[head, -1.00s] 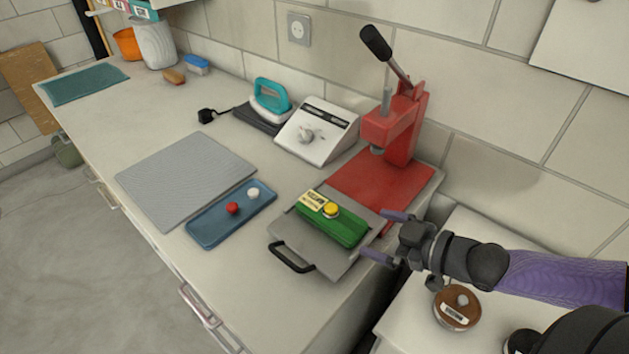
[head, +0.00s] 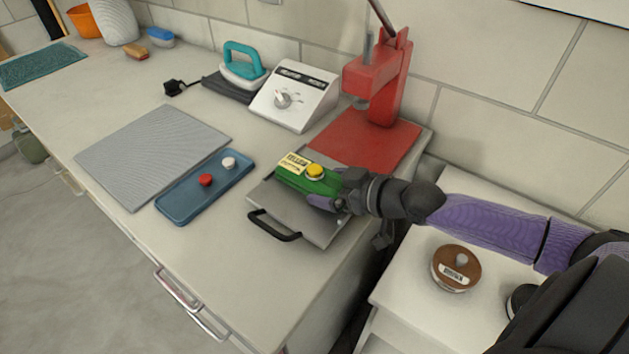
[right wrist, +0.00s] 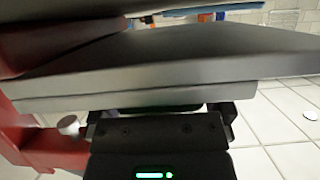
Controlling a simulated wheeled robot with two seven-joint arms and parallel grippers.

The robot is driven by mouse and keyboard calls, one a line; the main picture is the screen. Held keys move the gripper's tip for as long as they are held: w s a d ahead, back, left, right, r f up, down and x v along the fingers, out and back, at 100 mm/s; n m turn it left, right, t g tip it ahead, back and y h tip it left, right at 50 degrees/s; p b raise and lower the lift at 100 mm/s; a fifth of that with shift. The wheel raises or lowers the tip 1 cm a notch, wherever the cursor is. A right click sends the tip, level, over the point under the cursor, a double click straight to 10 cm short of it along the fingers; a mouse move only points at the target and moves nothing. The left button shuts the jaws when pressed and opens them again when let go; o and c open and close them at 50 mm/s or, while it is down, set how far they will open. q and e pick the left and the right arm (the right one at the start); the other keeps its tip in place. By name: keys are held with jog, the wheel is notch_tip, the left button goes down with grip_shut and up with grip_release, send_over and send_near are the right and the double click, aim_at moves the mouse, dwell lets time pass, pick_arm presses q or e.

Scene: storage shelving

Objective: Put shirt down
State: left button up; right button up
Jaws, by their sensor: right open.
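No shirt can be made out in either view. A green block (head: 305,179) with a yellow knob (head: 316,171) and a pale label lies on a grey plate (head: 325,231) with a black handle (head: 272,227), in front of the red press. My right gripper (head: 334,198) is open at the block's right end. Its fingers partly hide that end, and I cannot tell whether they touch it. In the right wrist view the gripper (right wrist: 162,112) faces a broad grey slab (right wrist: 150,72), which hides most of what lies between the fingers. My left gripper is not in view.
The red press (head: 382,85) stands behind the plate. A blue tray (head: 184,209) with a red and a white knob and a grey mat (head: 150,150) lie to the left. A brown round lid (head: 456,268) lies on a lower white surface at right. The counter's front is clear.

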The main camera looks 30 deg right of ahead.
aim_at(329, 184)
jog(key=c, duration=1.2)
notch_tip(329, 184, up, 9)
jog(key=p, duration=0.5)
jog(key=shift+r, duration=0.6)
jog(key=shift+a, duration=0.3)
jog(key=s+a+r+n+g+y, duration=0.1)
jog(key=s+a+n+y, duration=0.1)
jog(key=a, duration=0.1)
jog(key=s+a+r+n+g+y, duration=0.2)
jog(key=a, duration=0.2)
jog(key=s+a+r+n+g+y, duration=0.1)
jog(key=s+a+n, duration=0.1)
jog(key=a, duration=0.2)
jog(key=shift+r+y, duration=0.25)
jog(key=shift+y, duration=0.15)
jog(key=shift+f+g, duration=0.1)
jog(key=shift+g, duration=0.3)
